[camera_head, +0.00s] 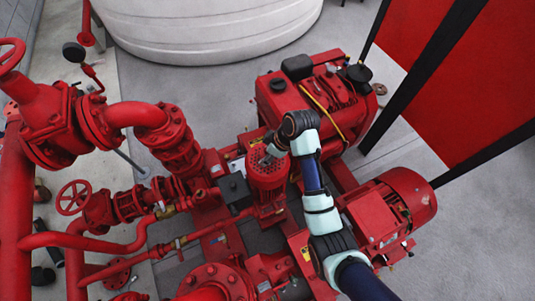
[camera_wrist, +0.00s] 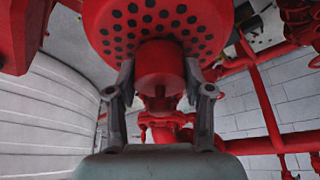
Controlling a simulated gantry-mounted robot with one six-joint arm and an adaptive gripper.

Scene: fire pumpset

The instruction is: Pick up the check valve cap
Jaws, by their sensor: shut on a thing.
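My gripper (camera_wrist: 158,76) shows in the wrist view with one grey finger on each side of a short red cylindrical piece (camera_wrist: 160,63). The fingers are shut on this piece. I cannot tell for certain that it is the check valve cap. Behind it is a round red cover with dark holes (camera_wrist: 160,14); whether the piece touches it is unclear. In the head view my gripper (camera_head: 272,153) is at the top of an upright red motor (camera_head: 267,183), and the held piece cannot be made out there.
A red engine (camera_head: 318,100) stands behind my gripper, and a red motor (camera_head: 390,212) lies at the right. Red pipes and valves (camera_head: 110,205) crowd the left. A white tank (camera_head: 205,28) stands at the back. Grey floor (camera_head: 480,210) is open at the right.

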